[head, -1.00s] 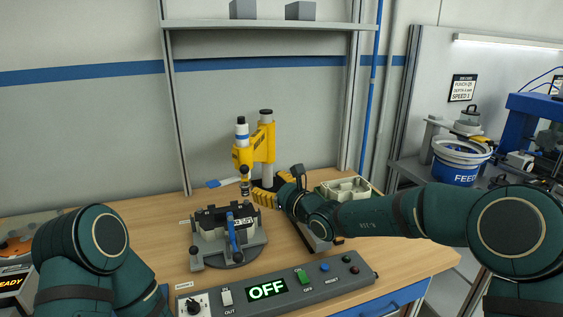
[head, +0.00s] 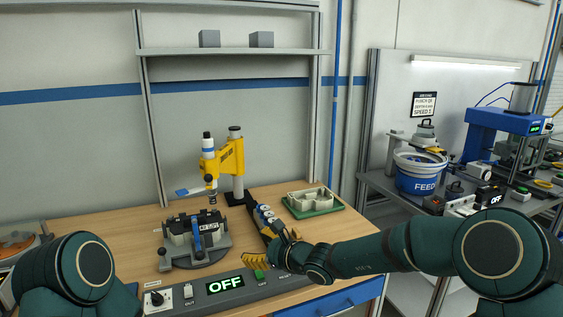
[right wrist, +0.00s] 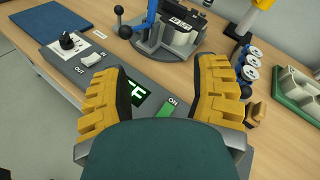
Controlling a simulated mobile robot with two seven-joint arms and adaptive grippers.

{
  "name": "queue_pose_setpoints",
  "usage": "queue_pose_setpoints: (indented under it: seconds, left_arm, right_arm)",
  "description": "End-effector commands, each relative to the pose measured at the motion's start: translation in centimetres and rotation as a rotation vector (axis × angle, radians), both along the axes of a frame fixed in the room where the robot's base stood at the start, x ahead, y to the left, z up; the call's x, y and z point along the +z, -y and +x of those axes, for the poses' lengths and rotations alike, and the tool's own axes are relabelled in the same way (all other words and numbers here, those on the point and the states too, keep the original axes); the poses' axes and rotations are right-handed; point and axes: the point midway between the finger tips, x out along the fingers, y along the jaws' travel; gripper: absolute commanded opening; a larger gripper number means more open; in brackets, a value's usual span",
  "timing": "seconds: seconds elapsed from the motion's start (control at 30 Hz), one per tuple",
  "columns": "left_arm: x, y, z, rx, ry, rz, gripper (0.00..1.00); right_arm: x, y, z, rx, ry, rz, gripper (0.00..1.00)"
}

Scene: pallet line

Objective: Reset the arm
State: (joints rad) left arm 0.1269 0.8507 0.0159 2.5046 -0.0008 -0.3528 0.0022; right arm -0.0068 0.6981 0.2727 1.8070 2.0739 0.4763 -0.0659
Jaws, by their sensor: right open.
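My right arm reaches in from the right in the head view. Its yellow-fingered gripper (head: 256,258) hangs over the right part of the grey control panel (head: 178,300). In the right wrist view the two yellow fingers (right wrist: 162,95) are spread apart with nothing between them.
A clamping fixture (head: 195,238) with a blue lever stands behind the panel. A yellow press (head: 230,158) stands behind it. A rail with round parts (head: 264,216) and a green tray (head: 315,208) lie to the right. A blue FEED bowl (head: 418,180) is on the side bench.

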Motion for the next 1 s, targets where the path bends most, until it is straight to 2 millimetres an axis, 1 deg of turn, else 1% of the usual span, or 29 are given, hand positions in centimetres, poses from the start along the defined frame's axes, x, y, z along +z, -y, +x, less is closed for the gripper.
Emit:
queue_pose_setpoints:
  seconds: [0.03, 0.17, 0.2, 0.27, 0.3, 0.37, 0.4, 0.5, 0.6, 0.7, 0.83, 1.0]
  left_arm:
    - [0.0, 0.0, 0.0, 0.001, 0.000, 0.001, 0.00]
    - [0.0, 0.0, 0.0, 0.001, 0.000, 0.001, 0.00]
    - [0.0, 0.0, 0.0, 0.001, 0.000, 0.000, 0.00]
    - [0.0, 0.0, 0.0, 0.000, 0.000, 0.000, 0.00]
    - [0.0, 0.0, 0.0, 0.000, 0.000, 0.000, 0.00]
    - [0.0, 0.0, 0.0, 0.000, 0.000, 0.000, 0.00]
    - [0.0, 0.0, 0.0, 0.000, 0.000, 0.000, 0.00]
    - [0.0, 0.0, 0.0, 0.001, 0.000, 0.000, 0.00]
    - [0.0, 0.0, 0.0, 0.001, 0.000, 0.000, 0.00]
    - [0.0, 0.0, 0.0, 0.001, 0.000, 0.000, 0.00]
    - [0.0, 0.0, 0.0, 0.001, 0.000, 0.000, 0.00]
    - [0.0, 0.0, 0.0, 0.001, 0.000, 0.000, 0.00]
  right_arm:
    - [-2.4, 0.3, -1.2, 0.039, -0.015, -0.072, 0.61]
    - [-8.8, 1.5, -5.0, 0.169, -0.037, -0.290, 0.61]
    - [-10.9, 2.1, -6.3, 0.213, -0.040, -0.362, 0.61]
    - [-13.8, 3.2, -8.5, 0.288, -0.041, -0.471, 0.61]
    - [-15.7, 4.0, -9.9, 0.338, -0.038, -0.543, 0.61]
    - [-18.3, 5.4, -12.0, 0.414, -0.030, -0.647, 0.61]
    - [-19.9, 6.4, -13.4, 0.465, -0.022, -0.712, 0.61]
    - [-23.2, 8.8, -16.7, 0.596, 0.017, -0.863, 0.61]
    - [-26.0, 11.2, -19.8, 0.726, 0.073, -0.995, 0.61]
    - [-28.0, 13.3, -22.5, 0.854, 0.156, -1.105, 0.61]
    - [-29.8, 15.2, -25.8, 1.010, 0.294, -1.206, 0.61]
    - [-30.8, 16.1, -29.0, 1.151, 0.479, -1.261, 0.61]
